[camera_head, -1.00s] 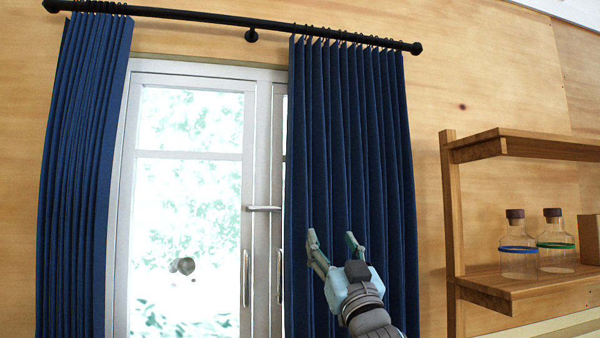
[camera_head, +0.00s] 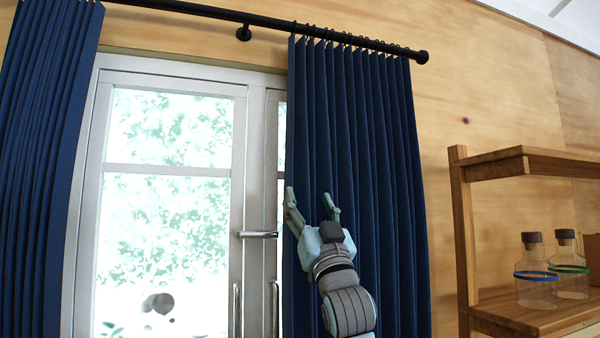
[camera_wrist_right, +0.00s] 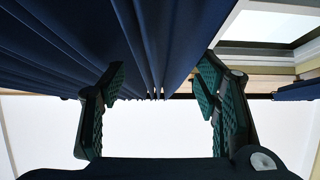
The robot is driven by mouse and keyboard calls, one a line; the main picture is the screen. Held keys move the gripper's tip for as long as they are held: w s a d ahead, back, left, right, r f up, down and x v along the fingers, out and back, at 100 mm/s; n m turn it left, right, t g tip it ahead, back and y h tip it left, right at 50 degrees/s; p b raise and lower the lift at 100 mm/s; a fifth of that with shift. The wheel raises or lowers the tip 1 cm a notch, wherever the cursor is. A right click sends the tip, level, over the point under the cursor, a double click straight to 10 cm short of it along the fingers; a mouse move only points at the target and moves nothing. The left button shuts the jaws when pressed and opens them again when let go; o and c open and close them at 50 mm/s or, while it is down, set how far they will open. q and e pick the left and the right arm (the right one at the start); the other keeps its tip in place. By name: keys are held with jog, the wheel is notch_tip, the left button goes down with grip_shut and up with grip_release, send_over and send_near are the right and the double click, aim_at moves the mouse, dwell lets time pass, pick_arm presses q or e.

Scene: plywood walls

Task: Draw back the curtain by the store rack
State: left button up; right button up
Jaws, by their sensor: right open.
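The dark blue right curtain (camera_head: 362,130) hangs in folds from a black rod (camera_head: 200,12), on the side of the store rack (camera_head: 462,240). It covers the right part of a white-framed glass door. My right gripper (camera_head: 309,196) is in front of this curtain near its left edge, fingers pointing up and spread apart. In the right wrist view, the open fingers (camera_wrist_right: 163,75) have the curtain (camera_wrist_right: 150,35) reaching down between and behind them. I cannot tell whether they touch the cloth. My left gripper is out of view.
A second blue curtain (camera_head: 45,150) hangs at the left of the glass door (camera_head: 170,200). Metal door handles (camera_head: 257,235) stick out just left of my right gripper. The wooden rack holds clear bottles (camera_head: 535,275) with dark stoppers at the right.

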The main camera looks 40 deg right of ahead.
aim_at(300, 189)
jog(key=x, duration=0.2)
jog(key=p+x, duration=0.1)
jog(key=x, duration=0.1)
jog(key=w+f+p+x, duration=0.1)
jog(key=x, duration=0.1)
jog(key=shift+a+r, duration=0.1)
jog(key=shift+w+r, duration=0.15)
jog(key=shift+w, duration=0.05)
jog(key=shift+s+r, duration=0.1)
jog(key=shift+s, duration=0.2)
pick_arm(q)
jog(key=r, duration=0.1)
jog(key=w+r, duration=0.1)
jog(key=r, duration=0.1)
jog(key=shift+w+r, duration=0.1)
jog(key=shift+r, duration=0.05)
pick_arm(e)
grip_shut()
